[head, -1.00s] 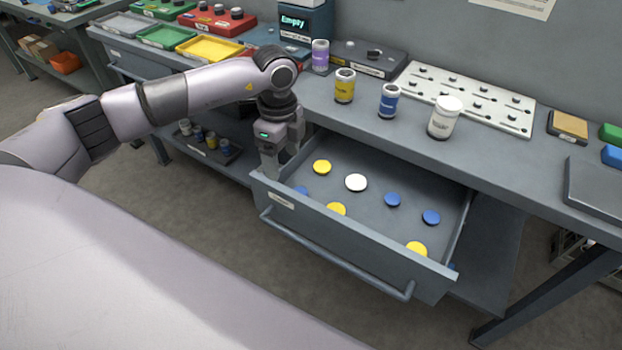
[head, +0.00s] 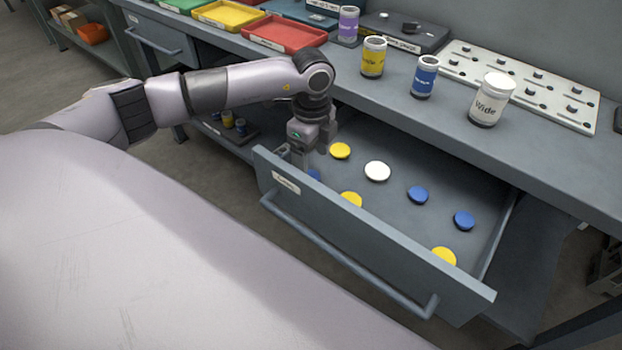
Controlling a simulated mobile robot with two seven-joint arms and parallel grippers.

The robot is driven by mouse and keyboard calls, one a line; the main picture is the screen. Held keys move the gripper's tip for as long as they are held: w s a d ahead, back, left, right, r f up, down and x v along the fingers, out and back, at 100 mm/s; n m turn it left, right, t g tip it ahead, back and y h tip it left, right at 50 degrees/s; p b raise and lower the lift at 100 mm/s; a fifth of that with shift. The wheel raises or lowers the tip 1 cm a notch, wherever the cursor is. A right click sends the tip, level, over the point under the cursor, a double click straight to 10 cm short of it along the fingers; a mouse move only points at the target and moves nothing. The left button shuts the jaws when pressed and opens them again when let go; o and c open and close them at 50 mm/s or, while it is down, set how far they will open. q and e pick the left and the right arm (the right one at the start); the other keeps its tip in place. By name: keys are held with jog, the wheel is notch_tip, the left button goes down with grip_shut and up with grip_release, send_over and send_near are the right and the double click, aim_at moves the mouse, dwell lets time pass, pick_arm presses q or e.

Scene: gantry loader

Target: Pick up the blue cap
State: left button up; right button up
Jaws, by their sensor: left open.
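The open drawer (head: 368,243) holds several loose caps. One blue cap (head: 314,174) lies at its left end, partly hidden by the drawer's front wall and my gripper. My left gripper (head: 309,160) is open, pointing down into the left end of the drawer, right by the leftmost blue cap. Nothing shows between its fingers, though the fingertips are partly hidden. My right gripper is not in view.
Yellow caps (head: 340,151) and a white cap (head: 377,171) lie near the blue ones. The drawer's front wall and handle (head: 349,261) stand on the near side. Yellow (head: 374,57), blue (head: 424,77) and white (head: 491,99) jars stand on the bench (head: 440,122) above.

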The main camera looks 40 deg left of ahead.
pick_arm(q)
notch_tip(320, 180, down, 5)
jog(key=shift+s+f, duration=0.1)
jog(key=c, duration=1.1)
jog(key=shift+r, duration=0.25)
notch_tip(320, 180, up, 20)
jog(key=shift+f+p, duration=0.1)
jog(key=shift+p, duration=0.3)
notch_tip(320, 180, up, 4)
jog(key=r+p, duration=0.1)
jog(key=p, duration=0.3)
send_over(311, 170)
jog(key=s+d, duration=0.1)
jog(key=s, duration=0.1)
jog(key=shift+w+f, duration=0.25)
